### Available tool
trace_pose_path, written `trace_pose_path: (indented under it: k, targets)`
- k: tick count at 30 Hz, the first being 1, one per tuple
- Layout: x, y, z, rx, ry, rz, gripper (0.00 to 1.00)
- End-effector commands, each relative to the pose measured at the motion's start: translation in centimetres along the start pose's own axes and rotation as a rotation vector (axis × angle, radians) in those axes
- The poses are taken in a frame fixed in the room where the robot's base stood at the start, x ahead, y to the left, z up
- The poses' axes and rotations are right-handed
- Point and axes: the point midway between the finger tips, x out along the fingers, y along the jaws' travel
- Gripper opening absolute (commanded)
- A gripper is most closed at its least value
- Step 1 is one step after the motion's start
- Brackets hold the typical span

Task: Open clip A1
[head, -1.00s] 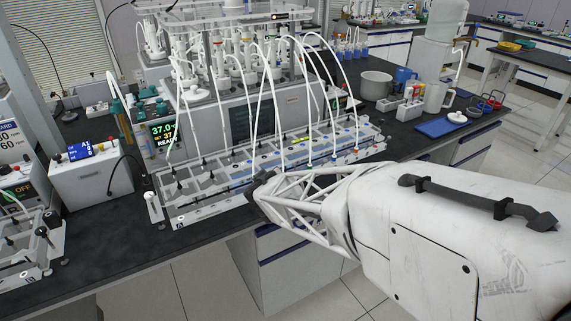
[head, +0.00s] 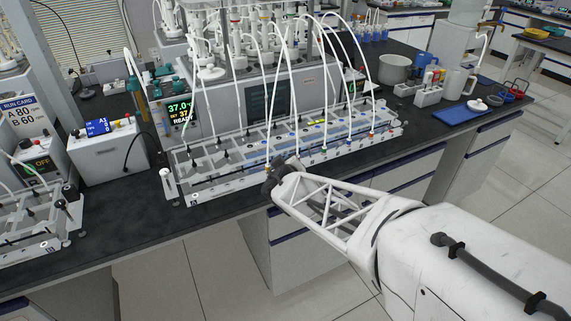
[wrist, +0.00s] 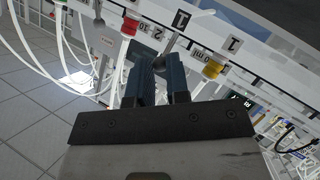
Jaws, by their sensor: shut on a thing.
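A long clear rack (head: 250,160) of tubes and clips stands along the bench's front edge in the head view. My gripper (head: 280,168) is at the rack's front rail, near its middle. In the wrist view my gripper's dark fingers (wrist: 161,75) are close together around a thin grey clip lever (wrist: 174,40) below a black tag marked 1 (wrist: 182,18). The grip itself is mostly hidden between the fingers. I cannot read the clip's full name. A yellow-capped fitting (wrist: 212,68) is right of the fingers and a red one (wrist: 130,27) is left.
White tubes arch from the reactors (head: 235,60) down to the rack, close to my gripper. A small box with a blue display reading A1 (head: 105,150) stands left of the rack. A second rack (head: 40,215) is at the far left. Floor in front of the bench is clear.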

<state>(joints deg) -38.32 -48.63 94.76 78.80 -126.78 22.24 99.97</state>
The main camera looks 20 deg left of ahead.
Motion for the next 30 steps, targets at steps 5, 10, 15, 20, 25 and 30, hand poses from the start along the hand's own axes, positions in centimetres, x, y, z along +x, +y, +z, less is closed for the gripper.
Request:
trace_pose_path:
  k: [5, 10, 15, 20, 25, 30]
  targets:
    - [0.0, -0.08, 0.14, 0.001, 0.003, 0.001, 0.0]
    - [0.0, -0.08, 0.14, 0.001, 0.003, 0.001, 0.0]
    - [0.0, -0.09, 0.15, 0.001, 0.002, 0.001, 0.19]
    - [0.0, -0.06, 0.11, 0.002, 0.003, 0.001, 0.42]
    - [-0.01, -0.03, 0.07, 0.002, 0.003, 0.001, 0.42]
    - [-0.06, -0.02, 0.04, 0.002, 0.004, 0.001, 0.42]
